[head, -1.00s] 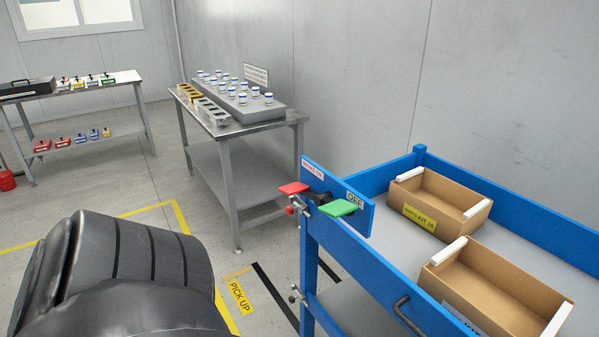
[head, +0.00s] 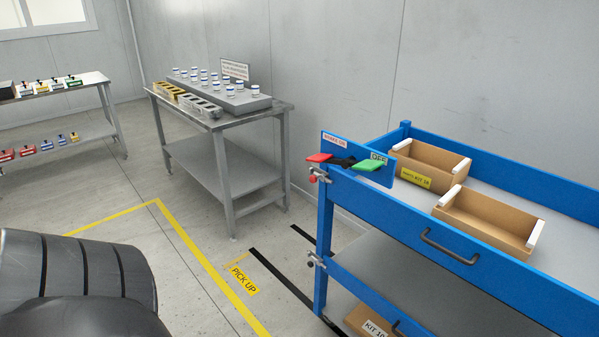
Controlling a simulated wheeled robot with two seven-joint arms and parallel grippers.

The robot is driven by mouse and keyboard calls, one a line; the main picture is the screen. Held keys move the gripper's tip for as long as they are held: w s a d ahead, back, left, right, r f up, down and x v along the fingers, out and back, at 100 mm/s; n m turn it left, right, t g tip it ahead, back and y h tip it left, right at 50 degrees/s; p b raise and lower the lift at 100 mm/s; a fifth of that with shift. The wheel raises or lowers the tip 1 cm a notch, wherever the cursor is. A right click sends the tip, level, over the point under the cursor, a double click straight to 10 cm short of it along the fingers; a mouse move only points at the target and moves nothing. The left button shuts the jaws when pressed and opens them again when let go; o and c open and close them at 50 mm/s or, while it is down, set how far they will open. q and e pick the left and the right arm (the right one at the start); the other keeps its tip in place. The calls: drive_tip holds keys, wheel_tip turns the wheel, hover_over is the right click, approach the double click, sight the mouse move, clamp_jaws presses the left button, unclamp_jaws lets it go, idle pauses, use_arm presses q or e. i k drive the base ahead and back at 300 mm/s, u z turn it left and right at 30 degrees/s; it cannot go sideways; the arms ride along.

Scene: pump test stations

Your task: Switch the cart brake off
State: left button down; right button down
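The blue cart (head: 480,275) stands at the right in the head view. Its brake lever sits at the near left corner, with a red pedal (head: 319,158) on the left and a green pedal (head: 369,165) on the right. The green pedal is beside the OFF label (head: 379,156); the red one is under the brake-on label (head: 335,140). The two pedals look close to level; I cannot tell which is pressed. Part of my dark arm fills the lower left. Neither gripper is in view.
The cart carries cardboard kit boxes (head: 425,168) on top and another below. A grey metal table (head: 215,165) with white-capped jars stands behind. Another table (head: 60,88) is at the far left. Yellow and black floor lines and a PICK UP label (head: 243,280) mark open floor.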

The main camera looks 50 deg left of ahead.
sight(369, 166)
drive_tip(key=u, duration=0.8)
